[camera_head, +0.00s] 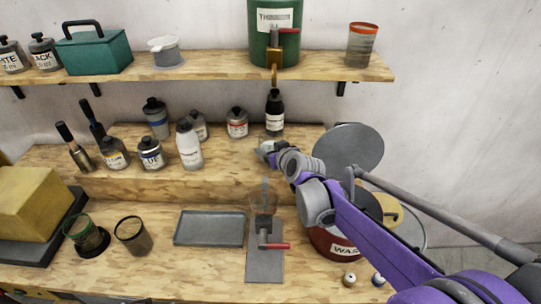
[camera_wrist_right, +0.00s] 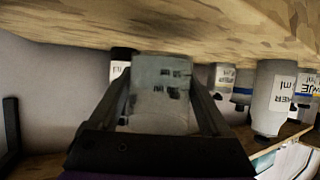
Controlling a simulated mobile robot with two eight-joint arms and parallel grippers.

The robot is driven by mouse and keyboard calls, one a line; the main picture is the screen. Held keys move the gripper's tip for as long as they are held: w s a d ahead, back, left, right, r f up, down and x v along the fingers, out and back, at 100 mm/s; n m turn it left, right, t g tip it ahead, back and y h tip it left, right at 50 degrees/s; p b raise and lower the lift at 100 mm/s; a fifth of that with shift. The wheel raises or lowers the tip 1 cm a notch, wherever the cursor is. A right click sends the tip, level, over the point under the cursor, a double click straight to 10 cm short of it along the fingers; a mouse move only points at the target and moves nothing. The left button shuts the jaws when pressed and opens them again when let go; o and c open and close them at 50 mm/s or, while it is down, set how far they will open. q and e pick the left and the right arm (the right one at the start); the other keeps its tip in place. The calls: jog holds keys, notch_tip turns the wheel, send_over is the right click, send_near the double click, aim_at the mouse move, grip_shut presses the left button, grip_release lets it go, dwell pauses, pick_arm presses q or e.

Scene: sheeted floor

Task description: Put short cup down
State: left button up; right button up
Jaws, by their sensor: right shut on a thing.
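My right gripper (camera_head: 268,150) reaches in from the right to the raised wooden step, just in front of a dark bottle. In the right wrist view the gripper (camera_wrist_right: 162,105) is shut on a short, clear greyish cup (camera_wrist_right: 160,95) with dark markings. That view is turned over, so the wooden surface lies at the top. The cup's one end is close to the wood; I cannot tell whether it touches. In the head view the cup is mostly hidden by my gripper. My left gripper is not in view.
The dark bottle (camera_head: 274,122) and several labelled bottles (camera_head: 189,150) stand on the step (camera_head: 220,182). A grey tray (camera_head: 210,228) and a stand with a red handle (camera_head: 265,265) are below. Two dark cups (camera_head: 133,238) stand left. A red waste bin (camera_head: 330,245) is right.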

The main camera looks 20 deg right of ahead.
jog(key=shift+f, duration=1.2)
jog(key=shift+f, duration=0.1)
jog(key=o, duration=1.3)
jog(key=shift+f, duration=0.1)
jog(key=shift+r, duration=0.3)
jog(key=v, duration=1.2)
jog(key=shift+p, duration=0.4)
